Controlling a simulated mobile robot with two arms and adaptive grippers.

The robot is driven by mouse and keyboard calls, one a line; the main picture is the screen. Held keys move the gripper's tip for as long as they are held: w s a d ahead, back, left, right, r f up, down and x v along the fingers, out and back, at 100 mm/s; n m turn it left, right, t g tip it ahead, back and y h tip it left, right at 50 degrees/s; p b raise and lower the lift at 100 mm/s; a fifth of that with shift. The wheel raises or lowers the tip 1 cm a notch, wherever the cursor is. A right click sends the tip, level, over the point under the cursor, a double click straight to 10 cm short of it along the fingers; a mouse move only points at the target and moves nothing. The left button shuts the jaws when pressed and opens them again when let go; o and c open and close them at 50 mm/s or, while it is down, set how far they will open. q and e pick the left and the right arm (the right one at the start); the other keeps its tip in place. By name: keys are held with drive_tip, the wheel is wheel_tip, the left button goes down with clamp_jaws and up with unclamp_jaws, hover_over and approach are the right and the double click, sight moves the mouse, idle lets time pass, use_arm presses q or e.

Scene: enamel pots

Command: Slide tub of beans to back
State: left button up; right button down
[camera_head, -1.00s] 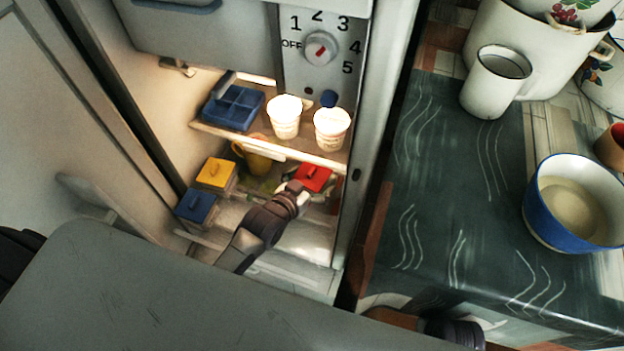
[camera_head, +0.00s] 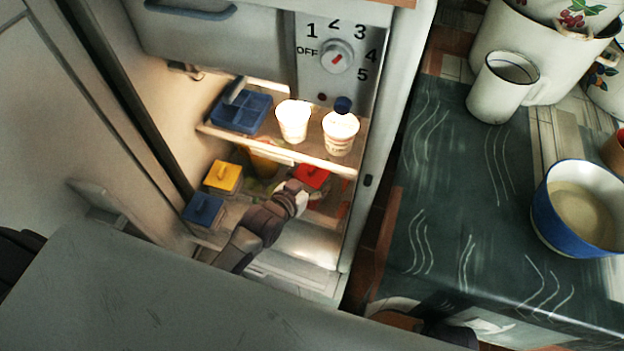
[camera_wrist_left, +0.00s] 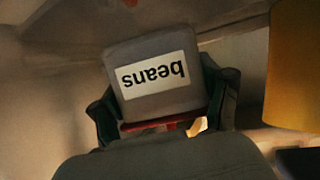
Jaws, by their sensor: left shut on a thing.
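The tub of beans (camera_head: 311,176) has a red lid and stands in the lower part of the open fridge, below the shelf. In the left wrist view, the grey tub (camera_wrist_left: 153,100) shows its white "beans" label upside down, with red lid edge at the bottom. My left gripper (camera_head: 297,190) reaches in from the front and meets the tub's near side. In the wrist view its fingers (camera_wrist_left: 160,105) are on both sides of the tub, shut on it. The tub's base is hidden in the head view. My right gripper is not clearly visible.
Yellow-lidded (camera_head: 224,177) and blue-lidded (camera_head: 203,209) tubs stand to the left. A yellow jug (camera_head: 262,162) is close behind. A counter (camera_head: 440,210) with a bowl (camera_head: 578,208) is right.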

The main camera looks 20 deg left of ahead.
use_arm(q)
drive_tip(key=shift+s+f, duration=0.1)
drive_tip(key=shift+f, duration=0.05)
use_arm(e)
drive_tip(key=shift+w, duration=0.15)
use_arm(q)
drive_tip(key=o, duration=1.4)
drive_tip(key=shift+c, duration=0.2)
drive_tip(key=shift+d, duration=0.1)
use_arm(e)
drive_tip(key=shift+w+r, duration=0.1)
drive_tip(key=shift+d, duration=0.1)
use_arm(q)
drive_tip(key=v, duration=1.2)
